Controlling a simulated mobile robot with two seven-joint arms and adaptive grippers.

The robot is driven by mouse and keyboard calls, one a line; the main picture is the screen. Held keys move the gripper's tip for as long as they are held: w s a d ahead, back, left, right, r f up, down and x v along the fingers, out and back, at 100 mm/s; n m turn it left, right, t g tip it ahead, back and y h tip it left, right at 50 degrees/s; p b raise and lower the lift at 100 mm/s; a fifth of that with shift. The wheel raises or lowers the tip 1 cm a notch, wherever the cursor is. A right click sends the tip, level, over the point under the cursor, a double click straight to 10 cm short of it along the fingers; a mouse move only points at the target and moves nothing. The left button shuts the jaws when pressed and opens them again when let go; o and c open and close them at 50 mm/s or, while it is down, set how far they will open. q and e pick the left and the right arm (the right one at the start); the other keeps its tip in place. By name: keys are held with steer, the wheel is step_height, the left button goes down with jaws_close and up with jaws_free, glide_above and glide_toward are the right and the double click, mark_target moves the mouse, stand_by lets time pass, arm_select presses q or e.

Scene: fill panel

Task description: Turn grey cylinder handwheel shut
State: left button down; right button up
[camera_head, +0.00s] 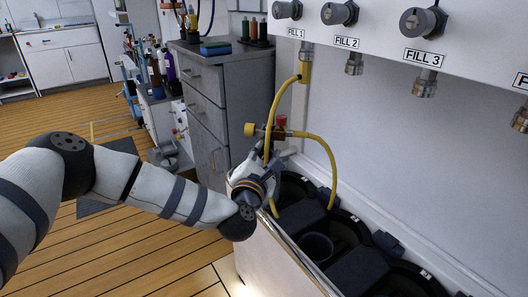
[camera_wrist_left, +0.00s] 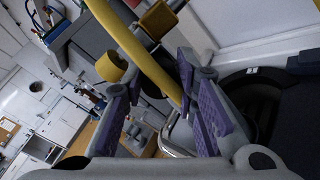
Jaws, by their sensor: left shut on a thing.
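In the head view the gripper covers the handwheel, and the grey cylinder cannot be made out clearly. A yellow knob (camera_head: 250,129) and a red knob (camera_head: 281,120) sit on the fitting just above. My right gripper is not in view.
A yellow hose (camera_head: 285,95) runs up to the FILL 1 port (camera_head: 306,50); another loops right into the well. Dark round holders (camera_head: 340,232) line the well behind a metal rim (camera_head: 290,240). A grey drawer cabinet (camera_head: 228,105) stands behind. Wooden floor is free at left.

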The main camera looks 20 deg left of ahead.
arm_select(q)
steer(key=m+p, duration=0.1)
steer(key=m, duration=0.3)
steer(key=shift+d+m, duration=0.1)
steer(key=shift+m, duration=0.2)
steer(key=m+p, duration=0.1)
steer(key=m, duration=0.2)
steer(key=shift+m+p, duration=0.3)
steer(key=shift+p, duration=0.05)
steer(key=m+p, duration=0.1)
steer(key=m, duration=0.3)
steer(key=shift+f, duration=0.1)
steer(key=m+p, duration=0.1)
steer(key=m, duration=0.3)
steer(key=shift+y, duration=0.3)
steer(key=m+p, duration=0.1)
steer(key=m, duration=0.2)
steer(key=shift+f+m, duration=0.1)
steer(key=shift+m, duration=0.2)
steer(key=m, duration=0.7)
steer(key=shift+p, duration=0.35)
steer(key=shift+a+f+m, duration=0.1)
steer(key=shift+a+m, duration=0.1)
steer(key=shift+m, duration=1.6)
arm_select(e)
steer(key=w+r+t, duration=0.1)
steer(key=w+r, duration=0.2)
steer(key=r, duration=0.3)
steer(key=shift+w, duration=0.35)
